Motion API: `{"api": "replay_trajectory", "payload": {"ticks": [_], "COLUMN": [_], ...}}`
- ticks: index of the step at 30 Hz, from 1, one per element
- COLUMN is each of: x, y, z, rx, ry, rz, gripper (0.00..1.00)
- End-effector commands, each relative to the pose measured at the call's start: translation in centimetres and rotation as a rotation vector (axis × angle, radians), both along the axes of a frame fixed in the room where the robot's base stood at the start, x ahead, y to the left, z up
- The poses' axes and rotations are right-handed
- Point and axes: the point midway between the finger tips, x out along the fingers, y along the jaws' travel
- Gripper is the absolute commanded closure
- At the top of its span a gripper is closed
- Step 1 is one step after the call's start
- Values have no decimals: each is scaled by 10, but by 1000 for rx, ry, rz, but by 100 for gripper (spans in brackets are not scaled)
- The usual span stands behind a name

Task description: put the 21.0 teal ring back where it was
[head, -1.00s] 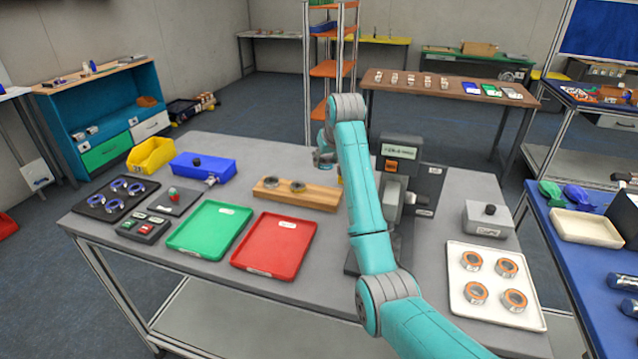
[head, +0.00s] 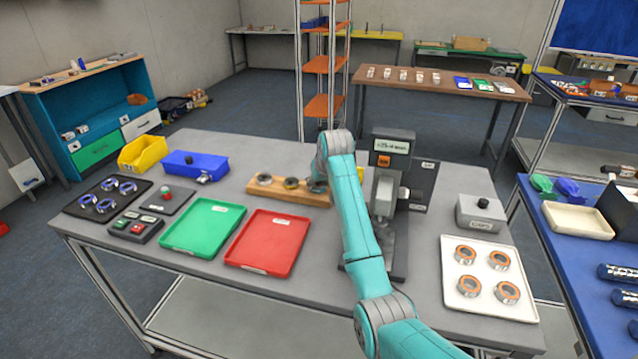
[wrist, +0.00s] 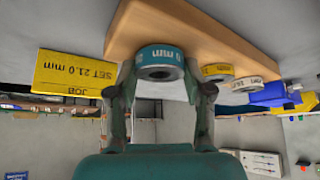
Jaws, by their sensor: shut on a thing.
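In the wrist view, which looks upside down, my gripper (wrist: 160,85) is shut on the teal ring (wrist: 160,56), one finger on each side. The ring is at the wooden block (wrist: 190,25), in line with a yellow ring (wrist: 215,72) and a pale ring (wrist: 248,84). I cannot tell whether it rests on the block or is just above it. In the head view, my gripper (head: 318,185) is at the right end of the wooden block (head: 285,196). The teal ring is hidden there by my arm. The two other rings stand to the left.
A grey measuring machine (head: 390,200) stands right of my arm. Red (head: 268,243) and green (head: 203,227) trays lie in front of the block. A blue box (head: 197,166) is to its left. A yellow card (wrist: 75,74) reading "SET 21.0 mm" shows in the wrist view.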

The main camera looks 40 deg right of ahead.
Motion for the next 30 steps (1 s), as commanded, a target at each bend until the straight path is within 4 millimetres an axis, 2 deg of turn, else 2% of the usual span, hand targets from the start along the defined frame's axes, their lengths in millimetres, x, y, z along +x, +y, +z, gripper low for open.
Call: {"api": "replay_trajectory", "payload": {"ticks": [5,6,8,9,20,26,30], "x": [0,0,0,0,0,-13,-28], "y": [0,0,0,0,0,4,9], "z": [-2,-3,-2,-2,1,23,48], "rx": [0,0,0,0,0,-1,-2], "ry": [0,0,0,1,0,-3,-4], "rz": [0,0,0,0,0,0,-1], "gripper": [100,42,27,24,24,24,24]}}
